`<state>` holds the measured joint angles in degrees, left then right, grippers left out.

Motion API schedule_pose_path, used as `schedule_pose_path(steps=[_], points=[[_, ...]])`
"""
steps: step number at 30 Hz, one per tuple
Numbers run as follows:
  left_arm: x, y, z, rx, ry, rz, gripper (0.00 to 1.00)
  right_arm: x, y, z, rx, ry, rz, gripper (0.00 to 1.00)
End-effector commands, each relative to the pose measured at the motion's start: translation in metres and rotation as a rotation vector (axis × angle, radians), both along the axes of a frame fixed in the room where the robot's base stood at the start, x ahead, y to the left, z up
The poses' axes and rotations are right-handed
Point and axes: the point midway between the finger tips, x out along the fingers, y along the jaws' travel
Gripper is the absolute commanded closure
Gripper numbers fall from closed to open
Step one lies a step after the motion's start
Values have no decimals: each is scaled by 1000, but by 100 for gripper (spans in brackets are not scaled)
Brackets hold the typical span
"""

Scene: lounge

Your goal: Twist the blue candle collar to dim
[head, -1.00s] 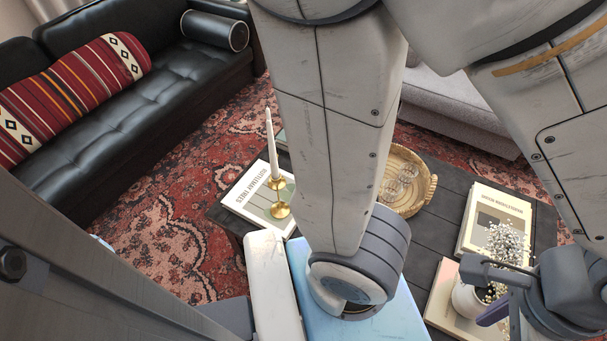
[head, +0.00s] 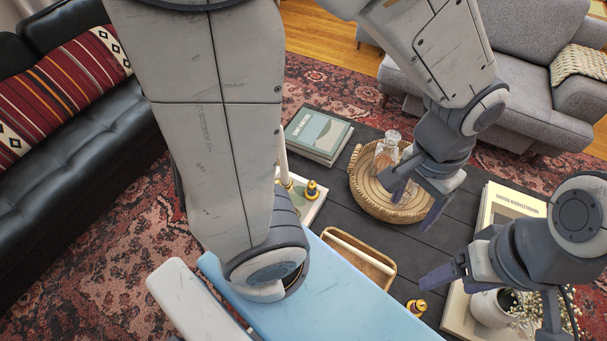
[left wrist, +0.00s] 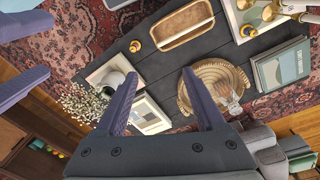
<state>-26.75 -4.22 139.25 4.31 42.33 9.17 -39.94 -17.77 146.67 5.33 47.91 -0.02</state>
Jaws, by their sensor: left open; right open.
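A piece like these also shows in the left wrist view (left wrist: 135,46). A white candle (head: 283,160) is partly hidden behind my arm. My left gripper (head: 412,208) is open and empty above the woven tray's near side. My right gripper (head: 450,278) is open, lower, near the table's right front.
The woven tray (head: 362,190) holds glassware. A wooden tray (head: 335,235) lies left of the grippers. Books (head: 318,133) lie at the back left. A white vase of small white flowers (head: 490,312) stands beside my right gripper. Bare table lies between the trays.

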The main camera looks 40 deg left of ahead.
Motion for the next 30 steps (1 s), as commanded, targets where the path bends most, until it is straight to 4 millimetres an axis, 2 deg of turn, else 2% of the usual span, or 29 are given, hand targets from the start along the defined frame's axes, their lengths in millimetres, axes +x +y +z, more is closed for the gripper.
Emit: schedule_pose_path(steps=[1, 3, 5, 7, 9, 11, 12, 16, 18, 21, 26, 30], points=[[31, 18, -27, 12, 16, 155, 29, 0, 0, -12, 0, 0, 0, 27], [71, 47, -57, 20, 23, 366, 29, 0, 0, -21, 0, 0, 0, 27], [101, 79, -85, 26, 30, 548, 29, 0, 0, -28, 0, 0, 0, 27], [128, 123, -122, 30, 38, 753, 29, 0, 0, -36, 0, 0, 0, 27], [145, 170, -161, 34, 47, 950, 29, 0, 0, -43, 0, 0, 0, 27], [152, 208, -192, 36, 51, 1103, 29, 0, 0, -48, 0, 0, 0, 27], [153, 232, -212, 37, 56, 1195, 29, 0, 0, -51, 0, 0, 0, 27], [145, 291, -263, 38, 65, 1427, 29, 0, 0, -58, 0, 0, 0, 27], [139, 311, -281, 37, 67, 1507, 29, 0, 0, -60, 0, 0, 0, 27], [134, 326, -296, 36, 68, 1571, 29, 0, 0, -61, 0, 0, 0, 27], [132, 331, -313, 36, 69, 1590, 29, 0, 0, -62, 0, 0, 0, 27], [132, 330, -338, 37, 72, 1588, 29, 0, 0, -63, 0, 0, 0, 27]])
